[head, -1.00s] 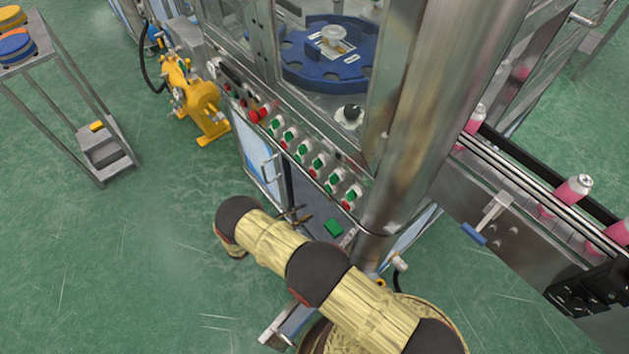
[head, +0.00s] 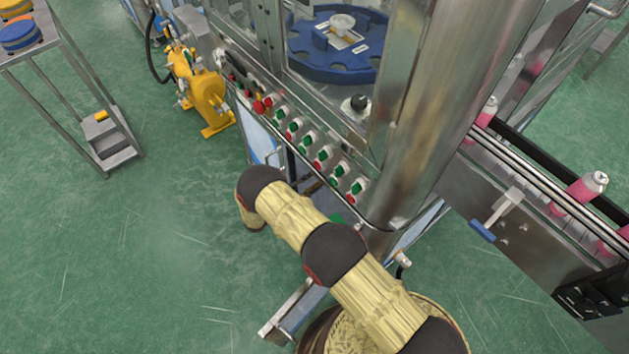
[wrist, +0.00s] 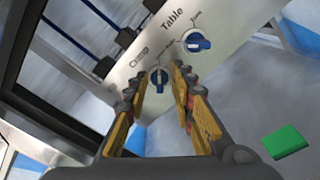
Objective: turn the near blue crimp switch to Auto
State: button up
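The blue crimp switch (wrist: 158,77) is a round knob with a white-edged grip on a pale metal panel, under a label that seems to read Crimp. A second blue switch (wrist: 197,42) sits up and right of it, by the word Table. My gripper (wrist: 160,73) is open, with its yellow-and-dark fingers on either side of the crimp switch in the wrist view. I cannot tell whether they touch it. The knob's position marks are too small to read. In the head view my arm hides the gripper and both switches.
A green block (wrist: 284,141) shows at the lower right of the wrist view. In the head view, red and green buttons (head: 316,152) line the machine's front edge. A yellow pump (head: 203,98) stands at left. Green floor is open at lower left.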

jog(key=c, duration=0.3)
grip_shut()
dwell(0.3)
